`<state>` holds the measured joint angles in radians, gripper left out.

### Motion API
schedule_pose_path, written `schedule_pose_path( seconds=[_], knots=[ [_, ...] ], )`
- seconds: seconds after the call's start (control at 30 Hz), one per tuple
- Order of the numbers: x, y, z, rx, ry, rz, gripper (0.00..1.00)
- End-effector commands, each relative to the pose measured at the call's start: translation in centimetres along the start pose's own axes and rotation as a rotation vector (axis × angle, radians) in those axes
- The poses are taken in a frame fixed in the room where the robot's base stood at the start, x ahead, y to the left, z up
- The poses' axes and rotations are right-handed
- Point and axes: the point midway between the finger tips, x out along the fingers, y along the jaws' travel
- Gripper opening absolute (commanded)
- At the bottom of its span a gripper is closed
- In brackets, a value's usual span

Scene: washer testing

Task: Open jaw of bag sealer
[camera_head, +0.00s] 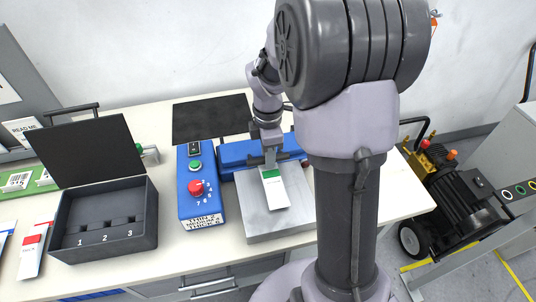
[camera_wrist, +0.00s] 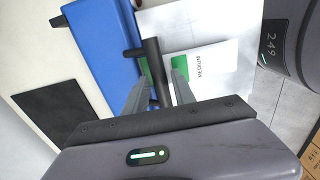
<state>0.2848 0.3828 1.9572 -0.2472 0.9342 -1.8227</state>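The bag sealer has a blue jaw bar (camera_head: 237,154) lying across the back of a grey plate (camera_head: 255,222). The blue bar also shows in the wrist view (camera_wrist: 105,45), with a dark T-shaped handle (camera_wrist: 151,55) sticking out from it. A white bag with a green band (camera_head: 275,190), labelled MEDIUM, lies on the plate at the bar's front edge. My gripper (camera_wrist: 160,72) is open, its fingers on either side of the handle; I cannot tell whether they touch it. In the head view my gripper (camera_head: 270,158) is over the bar, hiding part of it.
A blue control box (camera_head: 200,210) with green and red buttons stands left of the sealer. Farther left is an open black case (camera_head: 150,215) with numbered slots. A black mat (camera_head: 205,118) lies behind. A compressor (camera_head: 450,190) stands on the floor at right.

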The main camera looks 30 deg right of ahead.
Motion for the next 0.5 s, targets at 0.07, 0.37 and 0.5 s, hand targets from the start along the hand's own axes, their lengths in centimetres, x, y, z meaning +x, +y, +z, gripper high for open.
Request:
schedule_pose_path(
  seconds=[0.07,0.37,0.5],
  knots=[
    [-0.01,0.00,0.00,0.000,0.000,0.000,0.13],
    [-0.01,0.00,0.00,0.000,0.000,0.000,0.00],
    [-0.02,0.00,0.00,0.000,0.000,0.000,0.00]
  ],
)
